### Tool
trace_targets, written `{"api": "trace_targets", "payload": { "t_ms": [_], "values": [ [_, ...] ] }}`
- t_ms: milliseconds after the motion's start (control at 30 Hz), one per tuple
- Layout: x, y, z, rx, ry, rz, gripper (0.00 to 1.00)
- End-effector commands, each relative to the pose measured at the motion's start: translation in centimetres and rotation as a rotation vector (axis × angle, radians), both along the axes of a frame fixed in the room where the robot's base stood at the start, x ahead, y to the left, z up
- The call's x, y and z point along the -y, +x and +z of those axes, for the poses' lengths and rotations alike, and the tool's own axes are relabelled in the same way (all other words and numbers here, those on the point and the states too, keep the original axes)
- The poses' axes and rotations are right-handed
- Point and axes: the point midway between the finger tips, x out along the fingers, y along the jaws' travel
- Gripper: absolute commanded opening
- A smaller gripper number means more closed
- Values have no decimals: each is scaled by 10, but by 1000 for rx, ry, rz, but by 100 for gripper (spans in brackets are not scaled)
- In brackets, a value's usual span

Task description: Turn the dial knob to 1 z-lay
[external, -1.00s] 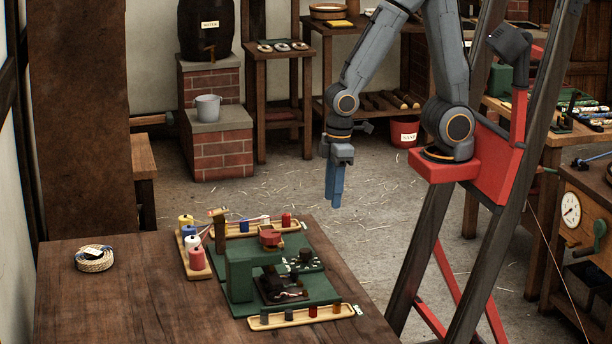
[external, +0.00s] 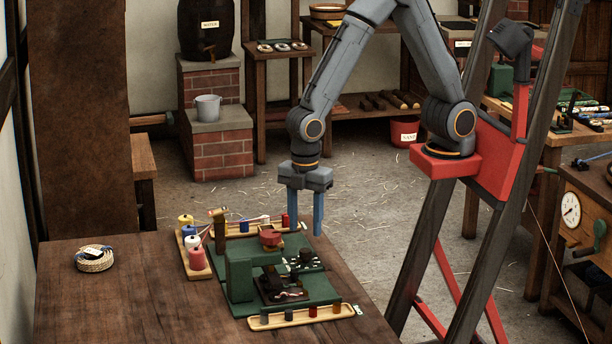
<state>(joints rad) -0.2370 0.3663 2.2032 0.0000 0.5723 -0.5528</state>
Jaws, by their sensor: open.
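The dial knob is probably the small dark knob (external: 306,255) on the right part of the green machine (external: 241,275), with pale marks around it. The marks are too small to read, so I cannot tell its setting. My gripper (external: 304,228) points down above the far right part of the machine. Its two blue fingers are spread apart and hold nothing. The fingers appear apart from the knob.
A tray of coloured spools (external: 196,262) stands left of the machine. A front tray (external: 268,320) holds several small pegs, and another tray (external: 232,230) lies behind.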

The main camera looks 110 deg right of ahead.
Motion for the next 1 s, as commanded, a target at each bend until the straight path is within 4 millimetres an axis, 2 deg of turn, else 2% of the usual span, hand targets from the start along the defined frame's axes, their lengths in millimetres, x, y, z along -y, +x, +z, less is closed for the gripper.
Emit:
{"api": "trace_targets", "payload": {
  "t_ms": [200, 400, 600, 867, 1000],
  "values": [
    [1, -2, -33, -4, -1, -3, 43],
    [1, -1, -55, -2, -1, -4, 43],
    [1, -1, -65, 0, 0, -4, 43],
    [1, -1, -65, 0, 0, -4, 43],
    [1, -1, -65, 0, 0, -4, 21]
  ]
}}
